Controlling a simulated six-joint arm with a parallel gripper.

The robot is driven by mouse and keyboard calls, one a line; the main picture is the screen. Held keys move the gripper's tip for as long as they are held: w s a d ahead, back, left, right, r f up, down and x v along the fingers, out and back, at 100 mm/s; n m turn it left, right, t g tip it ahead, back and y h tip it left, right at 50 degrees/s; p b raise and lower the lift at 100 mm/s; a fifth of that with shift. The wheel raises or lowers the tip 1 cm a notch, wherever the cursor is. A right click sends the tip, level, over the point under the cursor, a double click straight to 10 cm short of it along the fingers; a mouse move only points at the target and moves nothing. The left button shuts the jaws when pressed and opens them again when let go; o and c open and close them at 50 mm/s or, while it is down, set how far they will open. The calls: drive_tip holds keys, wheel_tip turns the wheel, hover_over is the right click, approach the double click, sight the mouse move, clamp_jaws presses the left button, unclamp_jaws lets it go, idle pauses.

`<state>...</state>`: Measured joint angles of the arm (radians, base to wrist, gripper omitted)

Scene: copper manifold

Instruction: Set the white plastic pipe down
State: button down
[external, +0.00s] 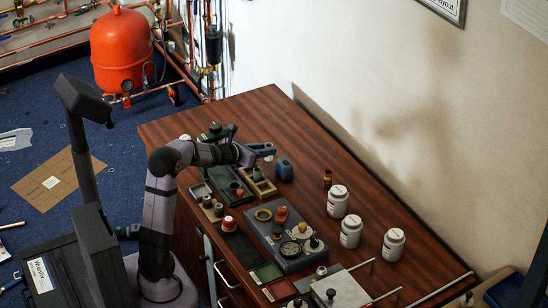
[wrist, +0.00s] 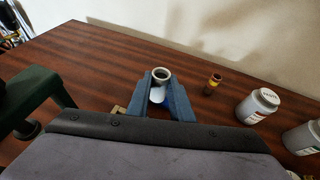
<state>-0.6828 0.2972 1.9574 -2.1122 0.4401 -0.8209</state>
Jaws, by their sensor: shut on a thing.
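The white plastic pipe (wrist: 157,95) shows in the wrist view as a short, pale piece with a round open rim at its top. It stands between the two blue fingers of my gripper (wrist: 162,82), which is shut on it. The pipe is too small and too covered by the fingers to make out there. I cannot tell whether its lower end touches anything.
A small brown bottle (external: 327,178) and several white jars (external: 338,200) stand to the right. Trays and small parts crowd the table's near side. The table (external: 262,108) is bare at the far end.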

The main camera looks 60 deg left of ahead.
drive_tip(key=w+d+m+t+h, duration=0.1)
drive_tip(key=w+d+m+h, duration=0.25)
drive_tip(key=w+d, duration=0.45)
drive_tip(key=shift+s+d+f+b, duration=0.3)
drive_tip(key=shift+s+f+b, duration=0.1)
drive_tip(key=shift+f, duration=1.15)
drive_tip(key=shift+s+d+f+b, duration=0.25)
drive_tip(key=shift+s+f+b, duration=0.1)
drive_tip(key=shift+f, duration=1.25)
drive_tip(key=shift+s+d+f+b, duration=0.3)
drive_tip(key=shift+s+f+b, duration=0.1)
drive_tip(key=shift+f, duration=1.15)
drive_tip(key=shift+f, duration=0.15)
drive_tip(key=c, duration=1.6)
unclamp_jaws()
drive_tip(key=v, duration=1.2)
drive_tip(key=shift+p, duration=0.35)
